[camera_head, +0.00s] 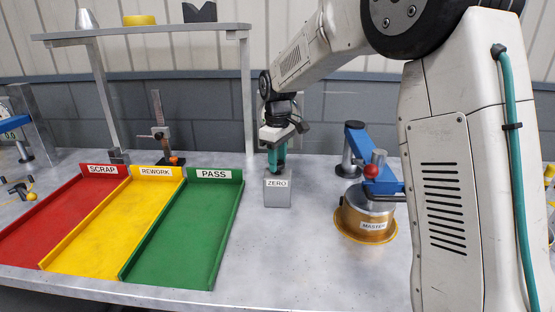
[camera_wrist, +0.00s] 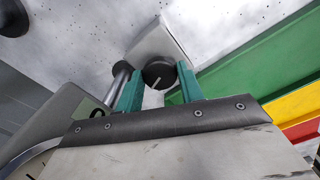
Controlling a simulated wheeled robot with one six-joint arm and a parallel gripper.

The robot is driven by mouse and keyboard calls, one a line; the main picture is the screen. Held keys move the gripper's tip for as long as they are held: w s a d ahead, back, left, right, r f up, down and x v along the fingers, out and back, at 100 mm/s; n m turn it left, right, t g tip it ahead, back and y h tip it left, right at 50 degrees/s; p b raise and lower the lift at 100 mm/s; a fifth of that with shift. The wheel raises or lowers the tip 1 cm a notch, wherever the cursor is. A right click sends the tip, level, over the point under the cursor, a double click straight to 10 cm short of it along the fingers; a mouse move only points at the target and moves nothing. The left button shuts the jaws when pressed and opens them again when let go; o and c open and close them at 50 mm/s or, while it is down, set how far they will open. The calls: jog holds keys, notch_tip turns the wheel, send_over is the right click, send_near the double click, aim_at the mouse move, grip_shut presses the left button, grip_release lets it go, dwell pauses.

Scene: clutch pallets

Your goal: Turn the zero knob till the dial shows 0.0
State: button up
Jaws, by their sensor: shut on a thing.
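The zero knob is a black round knob with a white pointer line; it shows in the wrist view (camera_wrist: 158,74), between the green fingers of my gripper (camera_wrist: 160,88). It sits on top of the grey ZERO block (camera_head: 278,193). In the head view my gripper (camera_head: 277,160) points straight down onto the block and its fingers hide the knob. My gripper is shut on the knob.
A brass MASTER part (camera_head: 368,215) stands under a blue arm with a red ball (camera_head: 371,171), right of the block. Red, yellow (camera_head: 112,225) and green (camera_head: 190,230) trays lie to the left. A shelf (camera_head: 140,29) stands behind. Table in front of the block is clear.

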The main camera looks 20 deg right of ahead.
jog(key=shift+m, duration=0.9)
jog(key=o, duration=1)
notch_tip(320, 180, up, 8)
jog(key=shift+f, duration=0.1)
